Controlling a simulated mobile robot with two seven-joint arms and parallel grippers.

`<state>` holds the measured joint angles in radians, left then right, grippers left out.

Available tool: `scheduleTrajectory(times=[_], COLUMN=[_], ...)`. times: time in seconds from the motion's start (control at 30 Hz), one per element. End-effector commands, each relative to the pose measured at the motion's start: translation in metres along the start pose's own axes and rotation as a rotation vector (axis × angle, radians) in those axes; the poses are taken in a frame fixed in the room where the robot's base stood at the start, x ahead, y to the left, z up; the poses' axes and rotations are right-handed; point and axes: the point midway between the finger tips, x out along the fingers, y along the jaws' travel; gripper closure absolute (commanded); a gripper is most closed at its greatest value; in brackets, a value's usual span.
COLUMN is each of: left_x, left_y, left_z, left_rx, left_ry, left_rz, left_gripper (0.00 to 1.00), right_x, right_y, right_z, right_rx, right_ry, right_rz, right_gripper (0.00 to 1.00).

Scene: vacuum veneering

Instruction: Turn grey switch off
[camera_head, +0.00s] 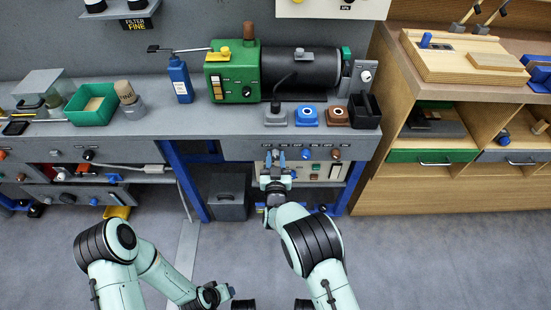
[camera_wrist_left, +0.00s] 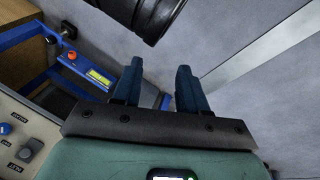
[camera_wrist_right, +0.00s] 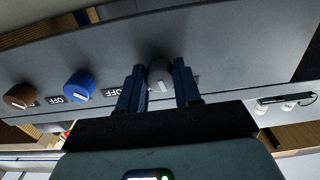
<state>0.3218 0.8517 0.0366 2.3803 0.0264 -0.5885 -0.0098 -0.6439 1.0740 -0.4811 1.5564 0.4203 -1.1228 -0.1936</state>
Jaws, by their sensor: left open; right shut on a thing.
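The grey switch (camera_wrist_right: 159,74) is a round knob with a light mark, on the dark grey front panel in the right wrist view. My right gripper (camera_wrist_right: 158,88) has one finger on each side of it and is shut on it. In the head view the blue fingers of my right gripper (camera_head: 276,160) are at the panel and hide most of the knob. A label reading OFF, partly covered by a finger, shows beside it. My left gripper (camera_wrist_left: 158,82) is open and empty, low over the floor, away from the panel.
A blue knob (camera_wrist_right: 79,86) and a brown knob (camera_wrist_right: 20,96) sit in the same row. Above them on the bench are grey, blue (camera_head: 307,116) and brown pedestals and a green and black machine (camera_head: 232,72). A grey bin (camera_head: 228,196) stands below. The floor is open in front.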

Motion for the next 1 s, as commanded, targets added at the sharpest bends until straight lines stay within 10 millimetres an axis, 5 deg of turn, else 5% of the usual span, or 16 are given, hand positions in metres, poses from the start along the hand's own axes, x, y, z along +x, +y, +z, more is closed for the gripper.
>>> scheduleTrajectory(times=[0.5,1.0], left_x=[-0.009,-0.013], left_y=[0.003,0.004], left_z=[0.011,0.016], left_rx=[0.003,0.004], left_ry=[-0.035,-0.048], left_rz=[0.003,0.003], left_gripper=[0.57,0.57], right_x=[-0.001,-0.001], right_y=[0.0,0.001], right_z=[0.0,0.001], right_rx=[-0.433,-0.59], right_ry=[-0.001,-0.004], right_rz=[-0.002,-0.001], right_gripper=[0.97,0.97])
